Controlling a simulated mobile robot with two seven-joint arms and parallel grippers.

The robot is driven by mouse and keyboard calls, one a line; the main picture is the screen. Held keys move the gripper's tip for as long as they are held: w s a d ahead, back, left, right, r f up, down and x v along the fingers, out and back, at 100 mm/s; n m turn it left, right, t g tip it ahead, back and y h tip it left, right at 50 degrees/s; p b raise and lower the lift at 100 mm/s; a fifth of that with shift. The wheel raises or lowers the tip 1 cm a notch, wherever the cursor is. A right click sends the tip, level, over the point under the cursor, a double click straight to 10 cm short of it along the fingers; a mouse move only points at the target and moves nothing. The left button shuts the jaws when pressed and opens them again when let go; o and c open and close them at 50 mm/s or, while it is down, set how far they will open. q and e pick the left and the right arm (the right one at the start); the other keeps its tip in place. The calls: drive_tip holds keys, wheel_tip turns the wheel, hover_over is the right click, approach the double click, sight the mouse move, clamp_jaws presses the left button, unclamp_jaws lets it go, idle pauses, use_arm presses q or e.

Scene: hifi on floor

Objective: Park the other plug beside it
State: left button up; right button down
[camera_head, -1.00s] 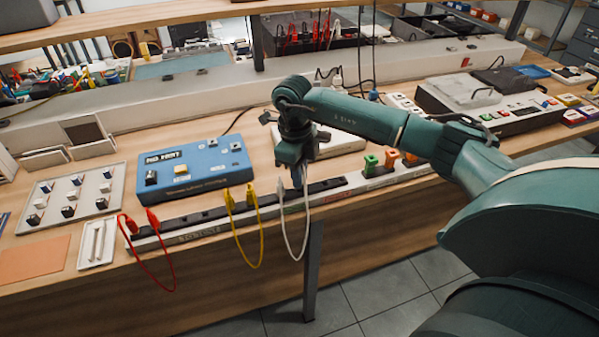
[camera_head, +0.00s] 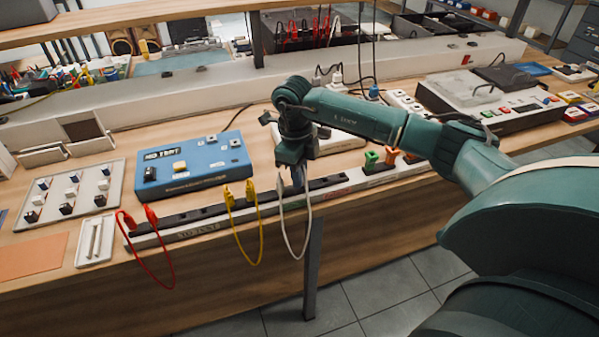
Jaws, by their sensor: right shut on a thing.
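A long dark parking strip with a pale front edge (camera_head: 196,231) runs along the front of the bench. A white lead (camera_head: 291,250) hangs in a loop in front of it. One white plug (camera_head: 280,187) stands at the strip, just left of my right gripper. My right gripper (camera_head: 299,186) points down at the strip and is shut on the lead's other plug, which the fingers mostly hide. I cannot tell whether that plug touches the strip. My left gripper is out of view.
Yellow plugs (camera_head: 250,191) and red plugs (camera_head: 151,215) with looped leads stand farther left on the strip. Green (camera_head: 371,158) and orange (camera_head: 389,154) blocks stand to the right. A blue test box (camera_head: 205,172) sits behind the strip.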

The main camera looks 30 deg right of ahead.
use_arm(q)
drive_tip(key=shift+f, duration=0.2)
use_arm(e)
drive_tip(key=shift+f, duration=0.3)
idle(0.3)
drive_tip(key=c, duration=1.3)
unclamp_jaws()
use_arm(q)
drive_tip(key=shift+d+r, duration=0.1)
use_arm(e)
drive_tip(key=r, duration=0.3)
drive_tip(key=shift+w+b, duration=0.2)
drive_tip(key=shift+b, duration=0.15)
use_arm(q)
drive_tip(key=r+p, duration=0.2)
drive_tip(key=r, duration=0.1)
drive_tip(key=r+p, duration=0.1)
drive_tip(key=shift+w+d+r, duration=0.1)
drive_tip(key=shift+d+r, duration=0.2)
use_arm(e)
wheel_tip(320, 180, up, 15)
drive_tip(key=shift+w+a, duration=0.25)
